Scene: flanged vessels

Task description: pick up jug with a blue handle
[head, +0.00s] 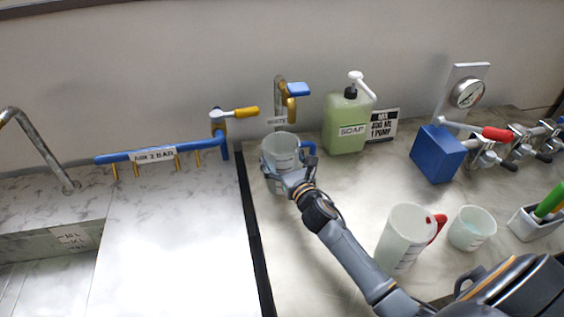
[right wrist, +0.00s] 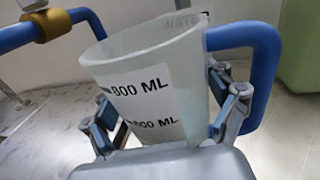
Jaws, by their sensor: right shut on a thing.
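The jug with a blue handle (head: 283,158) stands under the water tap at the back of the counter in the head view. My right gripper (head: 293,184) is at its near side, shut on it. In the right wrist view the jug (right wrist: 157,75) is between the two fingers of my right gripper (right wrist: 165,120), its label reading 800 ML and 600 ML. Its blue handle (right wrist: 262,70) is at the right, beside the right finger. The jug's base is hidden, so I cannot tell whether it touches the counter. My left gripper is not in view.
A tap with a blue lever (head: 293,90) is just above the jug. A green soap bottle (head: 345,125) stands to its right. A red-handled jug (head: 401,240) and a cup (head: 471,229) stand nearer. A blue pipe (head: 150,155) runs along the left.

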